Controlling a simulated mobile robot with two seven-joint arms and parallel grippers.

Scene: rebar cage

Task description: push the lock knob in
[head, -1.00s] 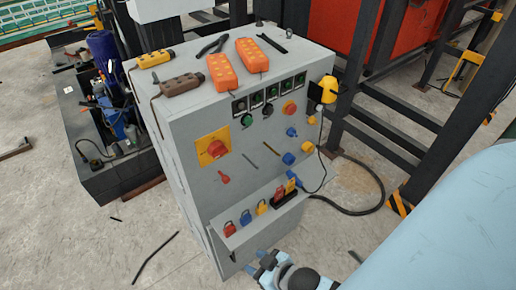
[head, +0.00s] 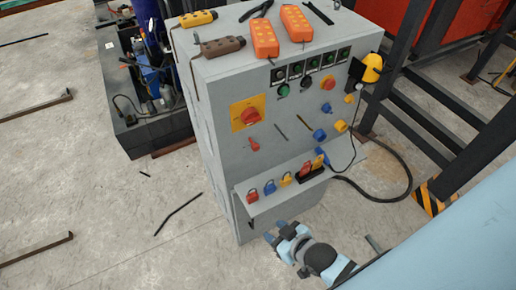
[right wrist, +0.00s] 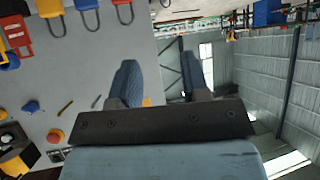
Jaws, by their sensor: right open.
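The grey control cabinet (head: 225,130) carries several knobs; I cannot tell which is the lock knob. They include a small red knob (head: 253,145) below the red rotary switch (head: 250,116), blue knobs (head: 319,135) (head: 326,107), a yellow knob (head: 340,126) and a red button (head: 327,83). My right gripper (head: 275,232) is open and empty in front of the cabinet, below the padlock shelf, apart from the knobs. In the right wrist view its two blue fingers (right wrist: 160,78) are spread, with the panel and red button (right wrist: 55,136) beyond on the left. My left gripper is out of view.
Padlocks, including a red one (head: 252,196), sit along the cabinet's sloping shelf. Orange pendants (head: 265,38) lie on top. A black cable (head: 405,180) loops over the floor at right, near dark steel posts (head: 405,60). The floor at left front is mostly clear.

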